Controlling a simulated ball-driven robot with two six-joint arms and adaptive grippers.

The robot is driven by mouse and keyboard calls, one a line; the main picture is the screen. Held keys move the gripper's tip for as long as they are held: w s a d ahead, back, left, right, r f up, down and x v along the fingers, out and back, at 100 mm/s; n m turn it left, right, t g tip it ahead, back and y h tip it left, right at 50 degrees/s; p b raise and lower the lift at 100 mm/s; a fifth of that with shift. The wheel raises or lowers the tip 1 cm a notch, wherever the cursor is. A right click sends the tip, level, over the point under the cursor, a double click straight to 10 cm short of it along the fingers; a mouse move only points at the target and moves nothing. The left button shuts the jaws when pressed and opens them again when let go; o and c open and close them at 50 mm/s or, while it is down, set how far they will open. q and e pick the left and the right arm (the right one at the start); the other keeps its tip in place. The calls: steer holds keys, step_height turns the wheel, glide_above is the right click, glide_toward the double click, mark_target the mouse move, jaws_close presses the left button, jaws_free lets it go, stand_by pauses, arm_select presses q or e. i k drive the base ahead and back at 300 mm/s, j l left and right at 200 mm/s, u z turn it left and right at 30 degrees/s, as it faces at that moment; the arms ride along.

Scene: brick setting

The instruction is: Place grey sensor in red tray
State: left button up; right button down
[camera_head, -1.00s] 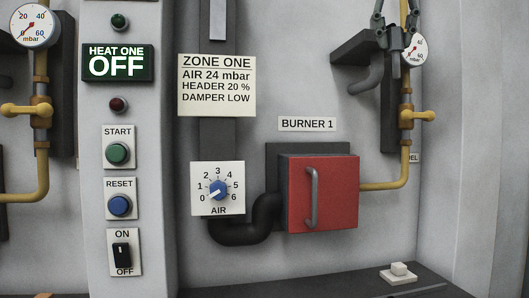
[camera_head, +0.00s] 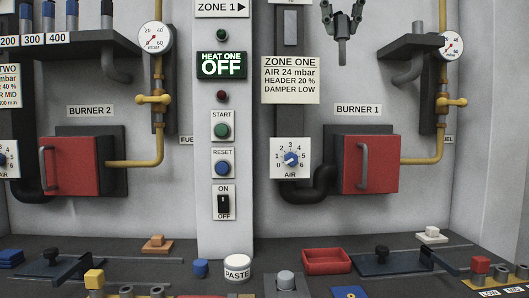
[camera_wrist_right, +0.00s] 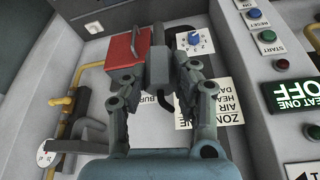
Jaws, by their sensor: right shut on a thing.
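My right gripper (camera_head: 342,36) hangs at the top of the head view, fingers pointing down. It is shut on a slim dark grey piece, which looks like the grey sensor (camera_head: 342,54). In the right wrist view the grey sensor (camera_wrist_right: 158,62) shows between the fingers of the right gripper (camera_wrist_right: 158,82). The red tray (camera_head: 326,268) is a shallow box on the dark bench, below burner 1 and well below the gripper. It looks empty. My left gripper is not in view.
The red burner 1 box (camera_head: 370,163) juts from the wall above the bench. A white paste jar (camera_head: 237,268) and a grey knob on a block (camera_head: 285,281) stand left of the tray. A blue piece (camera_head: 350,292) lies in front; a dark lever fixture (camera_head: 385,262) is right.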

mark_target(325, 261)
steer(key=i+l+u, duration=0.1)
steer(key=l+u, duration=1.1)
